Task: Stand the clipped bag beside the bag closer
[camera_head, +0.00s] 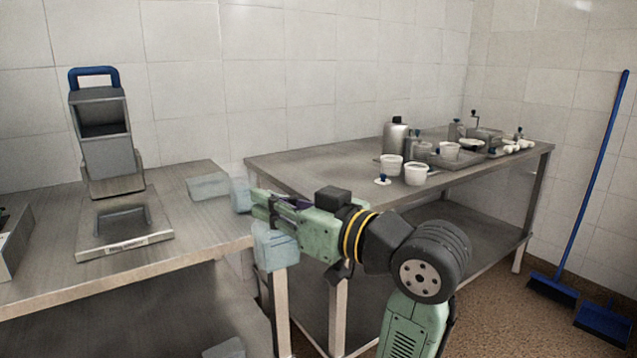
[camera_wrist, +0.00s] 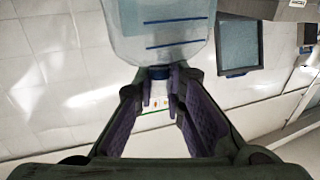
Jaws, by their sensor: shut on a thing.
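My gripper (camera_head: 254,205) is at the right end of the left table, its fingers pointing left. In the wrist view the fingers (camera_wrist: 161,95) are closed around the blue-clipped neck of a clear, pale blue bag (camera_wrist: 160,35). Two dark blue lines cross the bag, which extends past the fingertips; its far end is cut off. In the head view a pale blue piece (camera_head: 240,195) at the fingertips appears to be this bag, partly hidden by my gripper. The bag closer, apparently the grey device (camera_head: 108,157) with a blue handle, stands apart on the left table.
A flat metal base (camera_head: 152,238) with a recess lies before the grey device. A pale blue-grey block (camera_head: 208,186) lies on the left table (camera_head: 190,254). Another pale blue piece (camera_head: 276,247) is below my gripper. The right table (camera_head: 300,168) holds pots and cups.

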